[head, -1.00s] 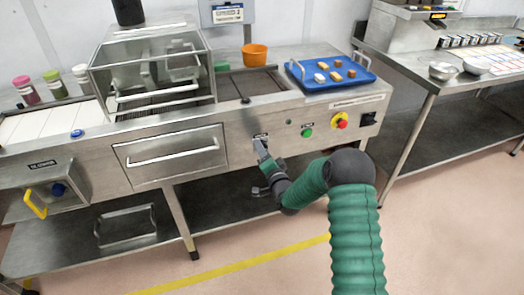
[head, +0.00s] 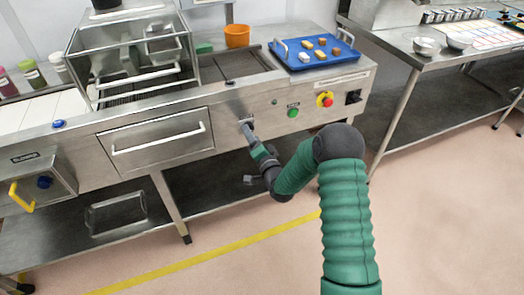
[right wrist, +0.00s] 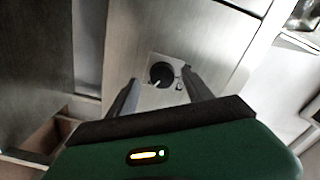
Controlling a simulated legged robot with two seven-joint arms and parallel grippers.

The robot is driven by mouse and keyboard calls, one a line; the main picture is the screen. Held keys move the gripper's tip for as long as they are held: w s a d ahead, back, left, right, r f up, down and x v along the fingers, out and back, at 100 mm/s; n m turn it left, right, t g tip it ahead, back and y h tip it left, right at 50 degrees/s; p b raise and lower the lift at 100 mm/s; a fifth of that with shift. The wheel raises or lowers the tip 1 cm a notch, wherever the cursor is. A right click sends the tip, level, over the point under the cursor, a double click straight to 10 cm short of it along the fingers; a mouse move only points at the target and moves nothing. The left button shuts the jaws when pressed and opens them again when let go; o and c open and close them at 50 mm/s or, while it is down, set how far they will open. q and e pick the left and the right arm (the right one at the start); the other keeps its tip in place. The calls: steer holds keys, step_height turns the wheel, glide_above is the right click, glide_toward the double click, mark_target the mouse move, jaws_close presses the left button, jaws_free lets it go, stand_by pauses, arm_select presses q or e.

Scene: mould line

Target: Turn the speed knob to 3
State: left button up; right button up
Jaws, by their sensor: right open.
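The speed knob (right wrist: 162,74) is a round black knob on a pale plate, with a white mark toward its lower left in the right wrist view. The plate's markings are too small to read. My right gripper (right wrist: 160,76) is open, with one finger on each side of the knob. I cannot tell whether the fingers touch it. In the head view my right gripper (head: 246,128) is at the front panel (head: 225,118), just under a small label, and hides the knob. My left gripper is not in view.
A green button (head: 292,112), a red-and-yellow emergency stop (head: 325,99) and a black switch (head: 353,97) are right of my gripper. A drawer (head: 155,138) is to its left. A blue tray (head: 318,62) and an orange pot (head: 237,36) stand on top.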

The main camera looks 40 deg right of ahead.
steer(key=p+v, duration=0.1)
steer(key=v, duration=1.3)
steer(key=shift+p, duration=0.3)
steer(key=a+f+n+g+y, duration=0.35)
steer(key=a+n+g, duration=0.25)
steer(key=a+n, duration=0.2)
steer(key=s+a+r+n+g+p, duration=0.1)
steer(key=s+a+n+g, duration=0.35)
steer(key=s, duration=0.35)
steer(key=s+a+r+n+g, duration=0.25)
steer(key=s+a+g, duration=0.3)
steer(key=s, duration=0.35)
step_height(320, 180, up, 17)
steer(key=t+p, duration=0.1)
steer(key=p, duration=1.7)
steer(key=shift+w+r, duration=0.2)
steer(key=shift+w, duration=0.2)
